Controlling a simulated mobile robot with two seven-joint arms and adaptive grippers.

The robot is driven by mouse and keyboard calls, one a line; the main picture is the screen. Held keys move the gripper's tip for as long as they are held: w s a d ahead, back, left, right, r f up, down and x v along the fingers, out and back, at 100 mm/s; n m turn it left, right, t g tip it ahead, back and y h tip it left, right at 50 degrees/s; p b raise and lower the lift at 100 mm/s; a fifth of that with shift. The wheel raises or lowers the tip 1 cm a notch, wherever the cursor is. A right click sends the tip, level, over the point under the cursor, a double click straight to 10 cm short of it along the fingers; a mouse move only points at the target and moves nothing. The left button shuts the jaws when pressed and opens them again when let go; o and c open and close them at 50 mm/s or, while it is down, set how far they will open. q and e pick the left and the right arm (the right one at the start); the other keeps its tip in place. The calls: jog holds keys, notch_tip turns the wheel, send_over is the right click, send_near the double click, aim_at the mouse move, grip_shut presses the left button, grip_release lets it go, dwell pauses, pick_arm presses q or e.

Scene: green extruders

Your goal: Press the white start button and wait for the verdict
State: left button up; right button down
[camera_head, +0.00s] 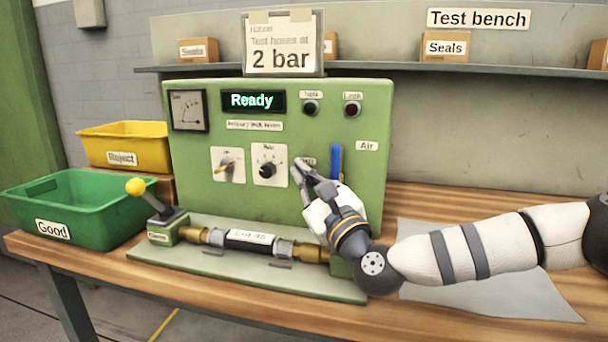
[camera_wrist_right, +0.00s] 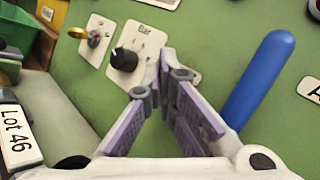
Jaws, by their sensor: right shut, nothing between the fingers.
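The green test panel (camera_head: 205,130) stands on the bench, its display (camera_head: 253,101) reading "Ready". My right gripper (camera_head: 303,170) is shut and empty, its fingertips close to the panel front between the bar knob (camera_head: 267,170) and the blue air lever (camera_head: 336,161). The white start button is hidden behind the fingers; only part of a small label (camera_head: 308,161) shows above them. In the right wrist view the fingertips (camera_wrist_right: 165,62) overlap the panel right of the knob (camera_wrist_right: 124,59); contact cannot be told. My left gripper is not in view.
A hose (camera_head: 250,238) labelled Lot 46 lies in the fixture before the panel, beside a yellow-knobbed clamp lever (camera_head: 136,187). Two lamps (camera_head: 311,107) (camera_head: 352,109) look unlit. Green Good bin (camera_head: 100,215) and yellow Reject bin (camera_head: 125,135) stand left. A grey sheet (camera_head: 500,295) lies right.

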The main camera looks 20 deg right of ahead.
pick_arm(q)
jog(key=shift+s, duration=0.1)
pick_arm(e)
jog(key=shift+w+d, duration=0.1)
dwell(0.4)
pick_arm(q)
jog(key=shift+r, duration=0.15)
pick_arm(e)
jog(key=shift+s+a, duration=0.45)
jog(key=shift+s, duration=0.2)
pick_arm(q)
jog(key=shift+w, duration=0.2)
pick_arm(e)
jog(key=shift+s, duration=0.1)
jog(key=s+a, duration=0.1)
jog(key=s, duration=0.1)
jog(key=s+a+p, duration=0.1)
jog(key=s, duration=0.1)
jog(key=shift+a, duration=0.4)
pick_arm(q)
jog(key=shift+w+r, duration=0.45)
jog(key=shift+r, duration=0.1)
